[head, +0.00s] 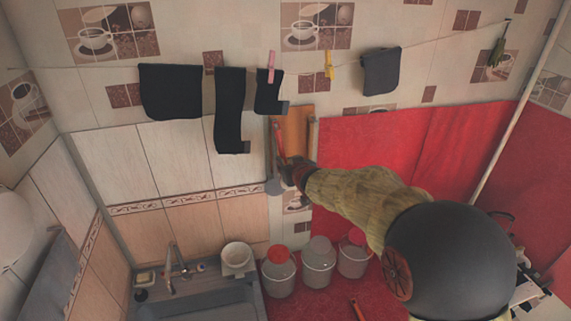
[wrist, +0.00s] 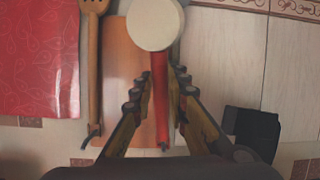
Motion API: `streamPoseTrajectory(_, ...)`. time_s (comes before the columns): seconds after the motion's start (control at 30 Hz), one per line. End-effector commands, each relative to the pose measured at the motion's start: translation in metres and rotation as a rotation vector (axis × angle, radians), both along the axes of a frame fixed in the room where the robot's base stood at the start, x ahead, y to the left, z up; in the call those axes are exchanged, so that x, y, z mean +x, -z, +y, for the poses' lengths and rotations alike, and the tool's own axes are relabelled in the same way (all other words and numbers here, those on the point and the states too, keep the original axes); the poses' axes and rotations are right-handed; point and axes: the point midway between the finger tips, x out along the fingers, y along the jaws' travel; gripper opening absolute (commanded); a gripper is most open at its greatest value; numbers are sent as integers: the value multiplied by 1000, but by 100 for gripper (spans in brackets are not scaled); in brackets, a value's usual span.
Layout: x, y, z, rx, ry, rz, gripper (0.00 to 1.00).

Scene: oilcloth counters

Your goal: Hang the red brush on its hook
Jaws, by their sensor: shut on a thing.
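The red brush has a straight red handle (wrist: 160,95) and a round cream head (wrist: 155,25) in the wrist view. My gripper (wrist: 160,85) is shut on the handle, one finger on each side, below the head in that picture. In the head view the handle (head: 279,140) rises from my gripper (head: 292,168), held in front of the wall by a wooden board (head: 295,130).
A slotted wooden spatula (wrist: 94,60) hangs beside the board. Black cloths (head: 171,92) hang from a line. Jars (head: 318,263), a white cup (head: 236,258) and a sink (head: 205,305) are below.

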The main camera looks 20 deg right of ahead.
Motion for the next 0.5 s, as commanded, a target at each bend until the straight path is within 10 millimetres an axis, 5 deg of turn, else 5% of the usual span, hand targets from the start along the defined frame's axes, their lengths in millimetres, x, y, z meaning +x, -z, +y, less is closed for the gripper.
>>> streamPoseTrajectory(0.1, 0, 0, 0, 0, 0, 0, 0)
streamPoseTrajectory(0.13, 0, 0, 0, 0, 0, 0, 17)
streamPoseTrajectory(0.5, 0, 0, 0, 0, 0, 1, 37)
